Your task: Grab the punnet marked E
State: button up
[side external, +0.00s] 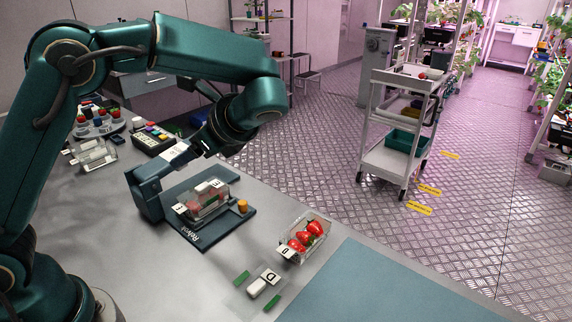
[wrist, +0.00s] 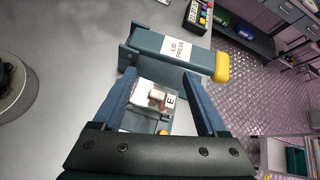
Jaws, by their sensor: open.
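The punnet marked E (wrist: 150,97) shows in the wrist view as a clear box with reddish contents and a white label with a black E. In the side view, a clear punnet (side external: 207,203) with red and white contents sits on the dark blue press base (side external: 196,236); I cannot read its label clearly there. My gripper (wrist: 160,74) is open, with its two blue fingers spread on either side of the E punnet in the wrist view. I cannot tell whether the fingers touch it. In the side view the fingers are largely hidden near the press.
The lid press arm (wrist: 172,52), with a yellow end, stands close beyond my fingertips. Another punnet (side external: 95,154) stands at the far left. Bare table lies at front.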

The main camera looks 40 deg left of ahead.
aim_at(203, 186)
jog(key=d+f+m, duration=0.1)
jog(key=f, duration=0.1)
jog(key=w+d+f+m+y, duration=0.1)
jog(key=f, duration=0.2)
jog(key=w+d+f+m+y, duration=0.1)
jog(key=f, duration=0.2)
jog(key=shift+w, duration=0.2)
jog(key=shift+s+f+m+y, duration=0.1)
jog(key=shift+f+m+y, duration=0.2)
jog(key=shift+f, duration=0.1)
jog(key=shift+x, duration=2.4)
grip_shut()
